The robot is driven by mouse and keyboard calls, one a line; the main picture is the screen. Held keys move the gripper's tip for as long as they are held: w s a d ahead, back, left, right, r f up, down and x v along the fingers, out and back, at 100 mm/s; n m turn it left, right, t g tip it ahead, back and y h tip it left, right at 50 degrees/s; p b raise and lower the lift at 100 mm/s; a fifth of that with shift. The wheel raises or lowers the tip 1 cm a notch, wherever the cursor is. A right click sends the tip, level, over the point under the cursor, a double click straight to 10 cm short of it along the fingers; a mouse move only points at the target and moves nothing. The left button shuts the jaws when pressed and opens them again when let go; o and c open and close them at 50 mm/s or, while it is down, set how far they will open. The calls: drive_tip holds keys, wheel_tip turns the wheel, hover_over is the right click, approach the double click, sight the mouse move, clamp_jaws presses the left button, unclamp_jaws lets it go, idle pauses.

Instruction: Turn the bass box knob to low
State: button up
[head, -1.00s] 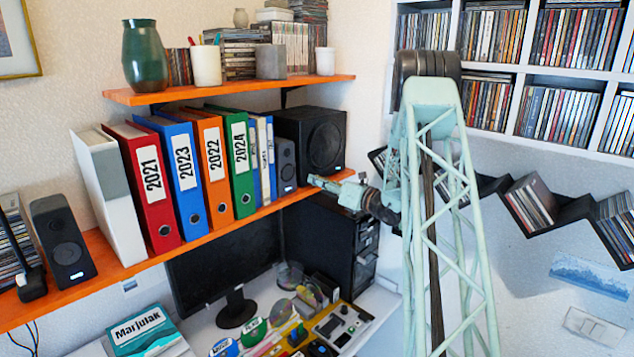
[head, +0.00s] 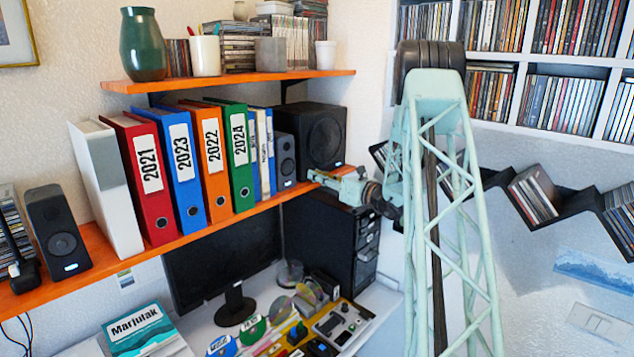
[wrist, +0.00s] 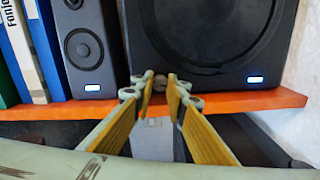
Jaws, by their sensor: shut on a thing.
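The bass box (head: 322,137) is the large black speaker at the right end of the orange shelf; it also fills the top of the wrist view (wrist: 205,50). Its knob (wrist: 160,81) is a small grey-brown round part at the box's lower front edge, partly hidden between my fingertips. My gripper (wrist: 160,84) is shut on the knob, one yellow-padded finger on each side. In the head view my gripper (head: 314,175) reaches in from the right to the box's lower front. I cannot read the knob's setting or any marks around it.
A smaller speaker (head: 285,159) stands just left of the bass box, beside the upright binders (head: 240,160). The orange shelf's front edge (wrist: 60,112) runs just below my fingertips. A black computer tower (head: 340,240) stands below.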

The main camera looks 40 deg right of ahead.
drive_tip(key=n+b, duration=0.3)
drive_tip(key=b, duration=0.2)
drive_tip(key=shift+f, duration=0.15)
drive_tip(key=shift+n+b, duration=0.6)
drive_tip(key=shift+b, duration=0.3)
drive_tip(key=o, duration=0.9)
drive_tip(key=shift+c, duration=0.2)
drive_tip(key=shift+s, duration=0.15)
drive_tip(key=s+d, duration=0.1)
drive_tip(key=s, duration=1)
drive_tip(key=shift+s+d, duration=0.2)
drive_tip(key=shift+s, duration=0.15)
